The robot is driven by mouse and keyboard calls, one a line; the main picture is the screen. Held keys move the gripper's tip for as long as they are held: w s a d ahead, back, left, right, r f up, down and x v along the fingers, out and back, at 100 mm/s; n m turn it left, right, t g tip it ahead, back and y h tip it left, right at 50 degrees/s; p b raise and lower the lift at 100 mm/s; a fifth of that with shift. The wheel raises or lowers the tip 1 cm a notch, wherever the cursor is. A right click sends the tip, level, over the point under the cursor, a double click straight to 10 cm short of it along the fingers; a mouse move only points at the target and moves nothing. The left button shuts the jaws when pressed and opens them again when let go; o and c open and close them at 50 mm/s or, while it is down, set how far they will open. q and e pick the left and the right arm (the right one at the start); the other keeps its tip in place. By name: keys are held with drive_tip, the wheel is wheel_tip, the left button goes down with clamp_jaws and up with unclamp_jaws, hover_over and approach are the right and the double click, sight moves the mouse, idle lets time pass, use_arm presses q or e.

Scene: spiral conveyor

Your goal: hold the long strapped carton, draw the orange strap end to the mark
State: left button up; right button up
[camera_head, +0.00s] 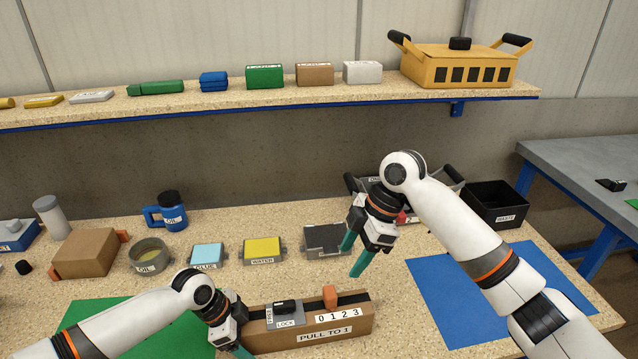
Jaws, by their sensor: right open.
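The long brown carton (270,340) lies on the bench front, marked "PULL TO 1". A black strap (308,304) runs along its top, with a grey lock block (285,315) on the left part. The orange strap end (330,293) stands up near digits 0 and 1 of the white scale (338,314); its exact reading is unclear. My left gripper (242,351) is at the carton's left end; its fingers are partly hidden, so its grip is unclear. My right gripper (355,254) is open and empty, above and right of the orange end.
Blue mat (440,300) is right of the carton, green mat (180,335) left. Behind are a yellow water box (262,250), a blue glue box (208,256) and a dark grey box (325,240). A black waste bin (497,204) stands back right. A shelf (220,105) overhangs the back.

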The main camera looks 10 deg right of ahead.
use_arm(q)
drive_tip(key=shift+o, duration=0.4)
drive_tip(key=shift+w, duration=0.1)
drive_tip(key=shift+r, duration=0.2)
drive_tip(key=shift+a+r, duration=0.1)
drive_tip(key=shift+r, duration=0.2)
drive_tip(key=v, duration=1.1)
drive_tip(key=shift+a, duration=0.1)
